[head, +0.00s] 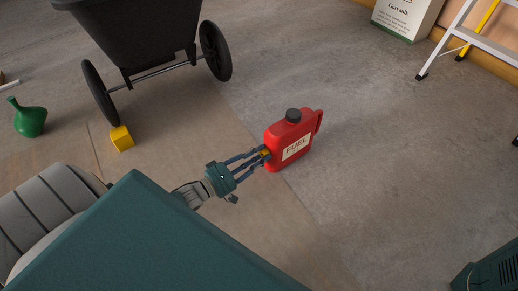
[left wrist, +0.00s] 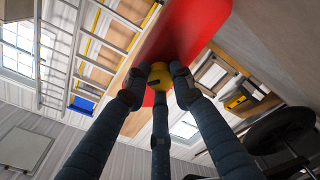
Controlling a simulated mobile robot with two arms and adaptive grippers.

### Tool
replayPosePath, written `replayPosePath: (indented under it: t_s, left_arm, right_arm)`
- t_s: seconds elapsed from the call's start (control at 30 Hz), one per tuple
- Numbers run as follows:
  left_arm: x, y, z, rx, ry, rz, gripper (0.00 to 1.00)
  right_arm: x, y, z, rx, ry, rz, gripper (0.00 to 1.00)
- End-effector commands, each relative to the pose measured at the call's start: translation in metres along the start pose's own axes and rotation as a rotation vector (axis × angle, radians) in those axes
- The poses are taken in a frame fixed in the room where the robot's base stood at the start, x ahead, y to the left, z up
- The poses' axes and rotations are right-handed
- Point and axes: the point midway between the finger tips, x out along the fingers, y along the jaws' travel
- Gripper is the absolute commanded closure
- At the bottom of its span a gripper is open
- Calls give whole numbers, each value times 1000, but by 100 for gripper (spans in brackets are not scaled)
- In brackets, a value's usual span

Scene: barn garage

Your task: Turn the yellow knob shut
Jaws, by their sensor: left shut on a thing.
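A red fuel can (head: 287,138) with a black cap (head: 293,114) and a cream "FUEL" label stands upright on the concrete floor. The yellow knob (head: 265,154) sits low on its left side and is mostly covered by my fingers. My left gripper (head: 262,155) is shut on the knob. In the left wrist view, the fingers (left wrist: 160,85) close around the yellow knob (left wrist: 159,72) against the red can (left wrist: 190,30). The knob's exact turn cannot be told. My right gripper is not in view.
A black wheeled cart (head: 135,35) stands at the upper left, with a yellow block (head: 122,138) by its wheel. A green bottle (head: 29,120) is at the far left. A box (head: 405,18) and a ladder (head: 470,35) are at the upper right. Floor right of the can is clear.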

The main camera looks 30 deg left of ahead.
Motion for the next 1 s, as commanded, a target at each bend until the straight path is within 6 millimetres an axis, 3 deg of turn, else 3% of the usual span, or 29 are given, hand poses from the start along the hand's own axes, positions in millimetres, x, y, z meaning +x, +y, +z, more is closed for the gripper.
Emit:
replayPosePath:
  t_s: [0.6,1.0]
  left_arm:
    - [-1,-1,2,-540,-4,-5,100]
    - [-1,-1,2,-710,-3,-6,100]
  right_arm:
    - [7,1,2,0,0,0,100]
    - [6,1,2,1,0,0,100]
